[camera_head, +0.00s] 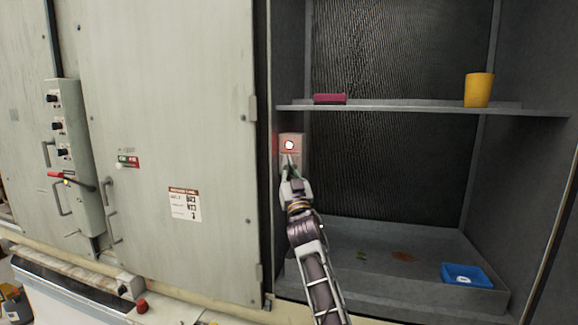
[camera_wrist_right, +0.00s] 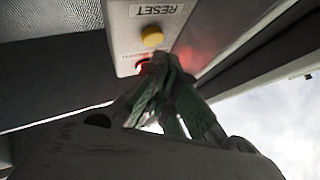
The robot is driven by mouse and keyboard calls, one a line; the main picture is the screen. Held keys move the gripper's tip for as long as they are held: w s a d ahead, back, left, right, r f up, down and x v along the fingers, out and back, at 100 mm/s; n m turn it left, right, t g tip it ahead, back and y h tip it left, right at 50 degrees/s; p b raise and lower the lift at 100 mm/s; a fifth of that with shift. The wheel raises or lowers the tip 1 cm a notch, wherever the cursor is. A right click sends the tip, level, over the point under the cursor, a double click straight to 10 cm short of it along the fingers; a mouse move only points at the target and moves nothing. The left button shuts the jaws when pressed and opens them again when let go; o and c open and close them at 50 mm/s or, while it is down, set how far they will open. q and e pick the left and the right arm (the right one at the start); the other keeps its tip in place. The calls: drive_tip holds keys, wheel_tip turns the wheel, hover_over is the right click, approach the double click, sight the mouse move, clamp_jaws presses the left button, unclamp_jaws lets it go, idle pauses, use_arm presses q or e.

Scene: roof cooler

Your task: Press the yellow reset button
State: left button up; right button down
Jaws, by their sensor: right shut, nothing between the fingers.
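A small grey reset box (camera_head: 298,141) is fixed to the left inner wall of the open cabinet, with a lit red lamp (camera_head: 289,145) on it. In the right wrist view the box is upside down, with a RESET label (camera_wrist_right: 153,10), the yellow reset button (camera_wrist_right: 152,36) and the red lamp (camera_wrist_right: 142,66). In the head view my gripper hides the button. My right gripper (camera_head: 288,163) is shut and empty, its tips close to the box face near the lamp and button. The tips look beside the button; contact is unclear. My left gripper is out of view.
A shelf (camera_head: 400,108) above holds a maroon block (camera_head: 329,99) and a yellow cup (camera_head: 479,89). A blue bin (camera_head: 466,275) stands on the cabinet floor at right. A closed grey door panel (camera_head: 180,120) with handles lies left of the opening.

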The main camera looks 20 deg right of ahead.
drive_tip(key=shift+w+d, duration=0.5)
drive_tip(key=shift+w, duration=0.25)
idle(2.3)
drive_tip(key=shift+s+a, duration=0.1)
idle(0.4)
drive_tip(key=shift+s+a, duration=0.4)
drive_tip(key=shift+s, duration=0.25)
drive_tip(key=shift+a, duration=0.1)
drive_tip(key=shift+s+a, duration=0.45)
drive_tip(key=shift+s, duration=0.25)
drive_tip(key=shift+s+a, duration=0.4)
drive_tip(key=shift+s, duration=0.25)
drive_tip(key=shift+s+a, duration=0.45)
drive_tip(key=shift+s, duration=0.25)
drive_tip(key=shift+f, duration=0.1)
